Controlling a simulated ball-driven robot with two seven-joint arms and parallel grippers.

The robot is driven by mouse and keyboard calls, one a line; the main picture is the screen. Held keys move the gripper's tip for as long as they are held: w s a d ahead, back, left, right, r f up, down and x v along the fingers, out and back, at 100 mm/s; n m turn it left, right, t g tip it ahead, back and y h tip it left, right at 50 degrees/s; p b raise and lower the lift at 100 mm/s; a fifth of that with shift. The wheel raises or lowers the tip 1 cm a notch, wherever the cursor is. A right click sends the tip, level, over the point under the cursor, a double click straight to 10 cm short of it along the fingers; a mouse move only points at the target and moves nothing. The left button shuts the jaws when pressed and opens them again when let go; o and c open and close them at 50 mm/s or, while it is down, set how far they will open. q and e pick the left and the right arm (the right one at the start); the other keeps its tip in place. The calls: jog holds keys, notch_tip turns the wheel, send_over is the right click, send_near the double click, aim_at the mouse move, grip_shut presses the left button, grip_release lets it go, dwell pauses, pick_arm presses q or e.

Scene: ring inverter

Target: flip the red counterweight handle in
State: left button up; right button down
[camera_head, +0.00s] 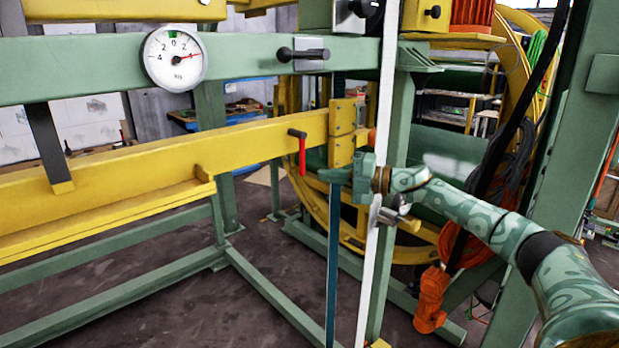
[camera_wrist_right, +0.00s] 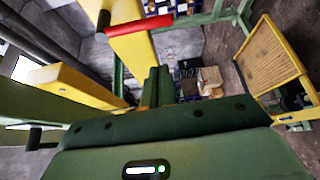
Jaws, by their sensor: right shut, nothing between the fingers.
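The red counterweight handle (camera_head: 302,160) hangs down from a black pivot (camera_head: 297,133) on the side of the yellow beam (camera_head: 250,143). In the right wrist view the red handle (camera_wrist_right: 140,25) crosses the top, with its black end at the left. My right gripper (camera_head: 326,175) is shut and empty. Its fingertips are just right of and slightly below the handle's lower end, apparently apart from it. In the right wrist view the closed fingers (camera_wrist_right: 158,82) point up toward the handle. My left gripper is not in view.
A green crossbar with a round dial (camera_head: 174,58) and a black knob handle (camera_head: 303,54) runs above the beam. A white upright strip (camera_head: 386,100) stands close beside my right wrist. An orange hook block (camera_head: 431,298) hangs below my right arm.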

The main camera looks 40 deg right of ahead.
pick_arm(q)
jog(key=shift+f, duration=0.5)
pick_arm(e)
jog(key=shift+s+d+r, duration=0.1)
jog(key=shift+s+d, duration=0.05)
jog(key=shift+s, duration=0.4)
jog(key=shift+s+d+r, duration=0.1)
jog(key=shift+s+d, duration=0.05)
jog(key=shift+s, duration=0.35)
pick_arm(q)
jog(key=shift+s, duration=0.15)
pick_arm(e)
jog(key=shift+a, duration=0.1)
